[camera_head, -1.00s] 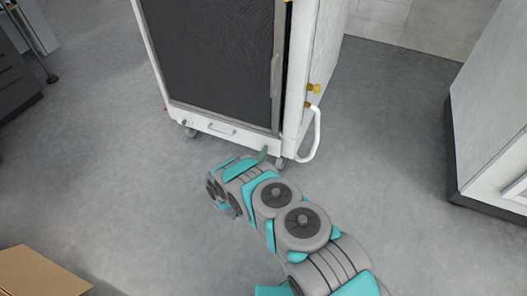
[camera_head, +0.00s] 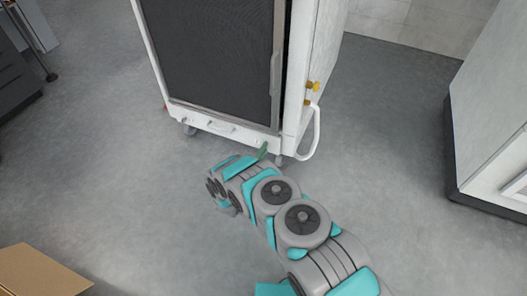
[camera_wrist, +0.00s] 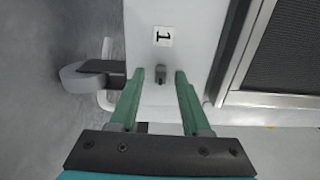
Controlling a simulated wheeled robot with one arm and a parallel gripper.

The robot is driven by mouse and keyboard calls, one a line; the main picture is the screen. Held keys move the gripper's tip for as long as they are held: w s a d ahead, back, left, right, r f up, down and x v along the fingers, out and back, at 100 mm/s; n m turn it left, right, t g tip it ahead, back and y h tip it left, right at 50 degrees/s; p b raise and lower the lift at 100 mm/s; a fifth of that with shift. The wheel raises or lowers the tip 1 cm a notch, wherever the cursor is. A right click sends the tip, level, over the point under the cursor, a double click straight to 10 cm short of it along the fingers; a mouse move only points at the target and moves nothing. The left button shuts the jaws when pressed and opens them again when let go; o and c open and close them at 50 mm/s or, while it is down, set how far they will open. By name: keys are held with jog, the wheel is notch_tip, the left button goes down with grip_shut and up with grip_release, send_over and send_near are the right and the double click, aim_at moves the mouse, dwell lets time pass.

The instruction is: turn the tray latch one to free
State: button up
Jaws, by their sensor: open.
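The tray latch one (camera_wrist: 160,72) is a small dark grey knob on a white panel in the wrist view. A white label with a "1" (camera_wrist: 163,36) is beside it, turned sideways. My gripper (camera_wrist: 160,75) is open, with one green finger on each side of the latch. A gap shows between the latch and each finger; I cannot tell how deep the fingers reach. In the head view a green finger (camera_head: 262,150) shows at the lower right corner of the white cabinet (camera_head: 215,124). The latch cannot be made out there.
The cabinet has a dark mesh front (camera_head: 215,60), a white looped handle (camera_head: 312,135) and yellow knobs (camera_head: 313,86) on its right side. A caster (camera_wrist: 85,76) shows in the wrist view. A cardboard box (camera_head: 40,275) is at lower left. Open floor surrounds the cabinet.

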jog(key=shift+s, duration=0.1)
jog(key=v, duration=0.7)
jog(key=shift+s, duration=0.3)
jog(key=shift+a, duration=0.15)
